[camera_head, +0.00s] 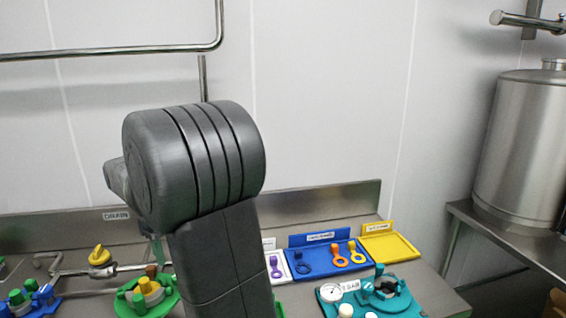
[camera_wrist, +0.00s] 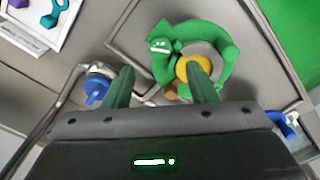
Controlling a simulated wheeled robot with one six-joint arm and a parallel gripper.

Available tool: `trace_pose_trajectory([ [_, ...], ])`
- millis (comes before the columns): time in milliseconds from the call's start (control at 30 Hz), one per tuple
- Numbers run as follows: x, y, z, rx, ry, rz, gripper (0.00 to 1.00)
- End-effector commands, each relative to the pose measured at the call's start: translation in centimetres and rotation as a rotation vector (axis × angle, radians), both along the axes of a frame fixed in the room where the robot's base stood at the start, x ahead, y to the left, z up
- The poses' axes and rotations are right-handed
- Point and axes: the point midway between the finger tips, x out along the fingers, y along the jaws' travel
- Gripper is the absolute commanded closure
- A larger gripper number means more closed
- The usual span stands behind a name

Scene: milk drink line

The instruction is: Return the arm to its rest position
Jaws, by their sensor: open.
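My arm (camera_head: 205,170) is dark grey and stands bent up in the middle of the head view. It hides part of the bench behind it. My gripper (camera_wrist: 160,82) shows in the wrist view with its two green fingers apart and nothing held between them. A green fixture (camera_wrist: 222,42) with a yellow centre lies beyond the fingers, and the right finger overlaps it in the picture. I cannot tell the gap between them. A green fixture with a yellow top (camera_head: 148,288) also shows in the head view, left of my arm.
A blue tray (camera_head: 318,262) with ring-ended tools and a yellow tray (camera_head: 388,247) stand at the bench's back right. A teal fixture with a gauge (camera_head: 332,292) is in front. A steel tank (camera_head: 520,140) stands far right.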

Motion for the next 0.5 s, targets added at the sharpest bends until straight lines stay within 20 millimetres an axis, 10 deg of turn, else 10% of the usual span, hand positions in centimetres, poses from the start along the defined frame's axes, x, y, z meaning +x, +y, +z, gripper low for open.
trace_pose_trajectory([
  [500, 0.0, 0.0, -7.4, -0.001, 0.002, -0.001, 0.48],
])
